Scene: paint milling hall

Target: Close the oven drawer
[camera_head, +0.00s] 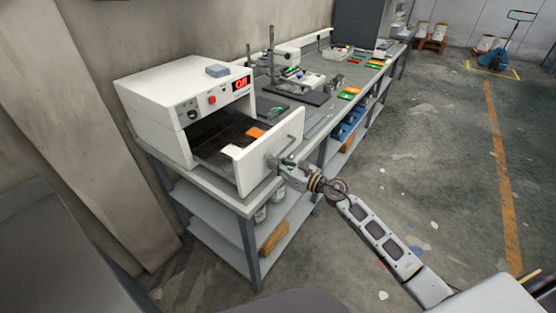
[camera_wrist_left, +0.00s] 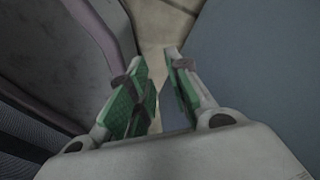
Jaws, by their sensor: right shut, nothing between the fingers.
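The white oven (camera_head: 186,112) stands on the near end of the bench, with a red lit display and a red knob on its front. Its drawer (camera_head: 271,158) is pulled out, and an orange and a pale piece lie inside. A bar handle (camera_head: 286,147) is on the drawer's front panel. My right gripper (camera_head: 283,165) is shut and empty, at the outer face of the panel close below the handle; I cannot tell whether it touches. In the left wrist view, my left gripper (camera_wrist_left: 160,84) has its green-padded fingers apart with nothing between them.
The grey bench (camera_head: 240,207) has lower shelves holding containers and a brown block (camera_head: 273,238). Stands, trays and coloured cards fill the bench further back. The floor to the right is open, with a blue pallet jack (camera_head: 497,58) far off.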

